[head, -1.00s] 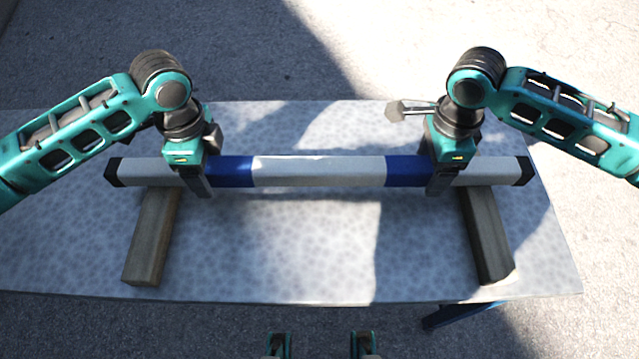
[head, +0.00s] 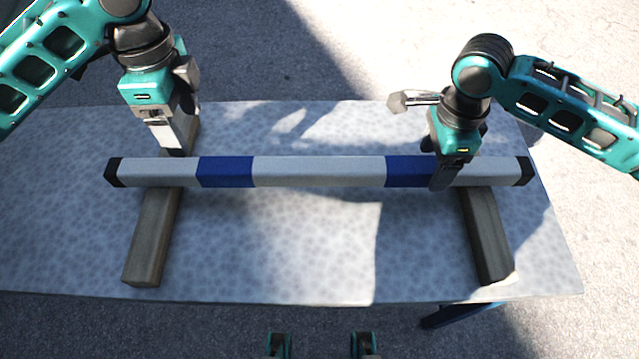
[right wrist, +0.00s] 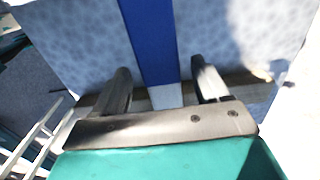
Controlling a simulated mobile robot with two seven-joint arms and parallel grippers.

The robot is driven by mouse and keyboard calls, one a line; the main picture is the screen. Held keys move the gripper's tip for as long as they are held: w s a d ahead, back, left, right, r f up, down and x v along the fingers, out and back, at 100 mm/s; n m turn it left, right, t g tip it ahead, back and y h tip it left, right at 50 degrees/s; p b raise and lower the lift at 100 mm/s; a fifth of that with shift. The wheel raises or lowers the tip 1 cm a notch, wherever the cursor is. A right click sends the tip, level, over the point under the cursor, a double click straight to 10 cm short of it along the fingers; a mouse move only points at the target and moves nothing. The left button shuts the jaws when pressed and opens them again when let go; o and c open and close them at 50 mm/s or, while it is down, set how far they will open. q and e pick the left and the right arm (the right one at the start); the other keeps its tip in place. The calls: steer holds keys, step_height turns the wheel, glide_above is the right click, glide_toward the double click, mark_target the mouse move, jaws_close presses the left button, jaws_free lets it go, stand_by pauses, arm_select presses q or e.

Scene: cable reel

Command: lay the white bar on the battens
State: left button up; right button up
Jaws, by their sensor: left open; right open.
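The white bar (head: 320,171) has two blue bands and black end caps. It lies level across the left batten (head: 152,235) and the right batten (head: 487,235), its ends reaching past both. My left gripper (head: 178,148) is open and raised, behind and above the bar near the left batten, apart from the bar. My right gripper (head: 446,182) is at the bar's right blue band. In the right wrist view my right gripper (right wrist: 166,85) is open, with the bar (right wrist: 152,40) between its fingers and a gap on either side.
The battens stand on a speckled pale table (head: 280,245). The table top between the battens is clear, in part shade and part sun. Concrete ground (head: 560,50) surrounds the table.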

step_height(320, 180, up, 10)
steer(key=shift+r, duration=0.15)
stand_by(0.7)
